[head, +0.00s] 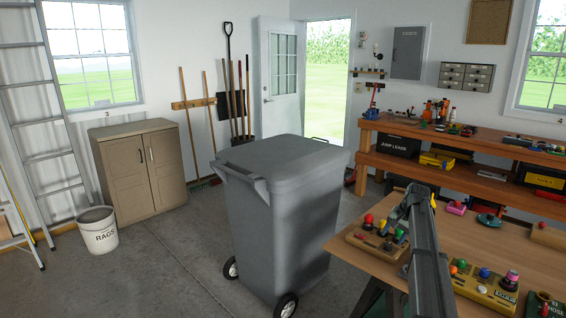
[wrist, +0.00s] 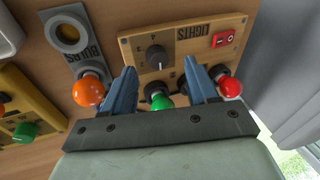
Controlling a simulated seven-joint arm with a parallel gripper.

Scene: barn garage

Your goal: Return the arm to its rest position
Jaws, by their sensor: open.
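My gripper (wrist: 161,76) has two blue fingers, spread apart with nothing held between them. In the wrist view the fingers point at a wooden panel marked LIGHTS (wrist: 200,45), which has a black knob (wrist: 157,58) and a red switch (wrist: 224,38). A green bulb (wrist: 160,101) shows between the fingers, an orange bulb (wrist: 89,91) left of them and a red bulb (wrist: 230,87) right of them. Whether a finger touches any of these, I cannot tell. In the head view my dark arm reaches over the workbench (head: 453,232), beside the panel (head: 362,240), and hides the fingertips.
A yellow box with coloured knobs (head: 484,290) is on the bench, right of my arm. A grey wheeled bin (head: 280,215) stands close to the bench's left edge. Pink and green items (head: 456,208) lie farther back.

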